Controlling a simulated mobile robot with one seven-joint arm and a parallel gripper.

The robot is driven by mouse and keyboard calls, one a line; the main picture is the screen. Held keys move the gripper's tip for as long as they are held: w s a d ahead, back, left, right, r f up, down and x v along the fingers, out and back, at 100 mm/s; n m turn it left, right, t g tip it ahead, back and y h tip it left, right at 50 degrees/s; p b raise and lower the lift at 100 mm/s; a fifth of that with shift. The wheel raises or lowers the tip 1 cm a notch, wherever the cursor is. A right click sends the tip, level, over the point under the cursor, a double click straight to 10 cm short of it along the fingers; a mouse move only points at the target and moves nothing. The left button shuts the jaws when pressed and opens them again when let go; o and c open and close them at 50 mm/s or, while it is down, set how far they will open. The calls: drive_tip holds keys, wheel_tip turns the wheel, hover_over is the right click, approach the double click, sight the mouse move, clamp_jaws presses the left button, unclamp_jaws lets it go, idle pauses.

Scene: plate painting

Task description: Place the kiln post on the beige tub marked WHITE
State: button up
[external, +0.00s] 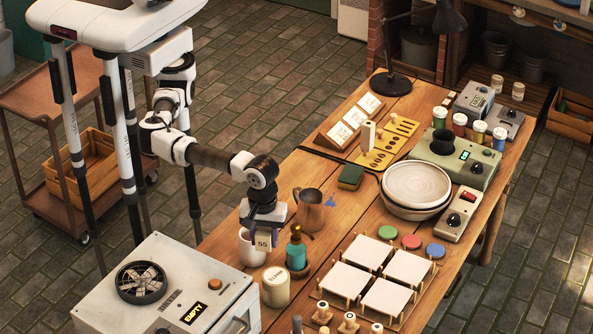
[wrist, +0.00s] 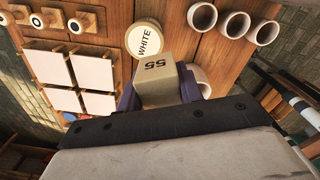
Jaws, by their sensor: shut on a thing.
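The kiln post is a beige block marked 55 (external: 263,242); it also shows in the wrist view (wrist: 158,78), between my purple fingers. My gripper (external: 264,222) is shut on it and holds it up, pointing down over the near left edge of the table. The beige tub marked WHITE (external: 276,288) stands below and slightly to the right of the post in the external view. In the wrist view the tub's round lid (wrist: 144,38) shows just beyond the post's end. The post looks apart from the lid.
A teal bottle (external: 296,252) and a metal mug (external: 309,212) stand to the right of the post. A white cup (external: 248,252) is behind it. A grey kiln-like box (external: 165,290) is at the front left. White square tiles (external: 367,253) lie on supports to the right.

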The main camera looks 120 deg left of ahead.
sight(266, 271)
drive_tip(key=shift+f+p, duration=0.75)
drive_tip(key=shift+f, duration=3.9)
drive_tip(key=o, duration=1.1)
wheel_tip(266, 271, up, 12)
drive_tip(key=shift+r+b, duration=0.15)
drive_tip(key=shift+b, duration=1)
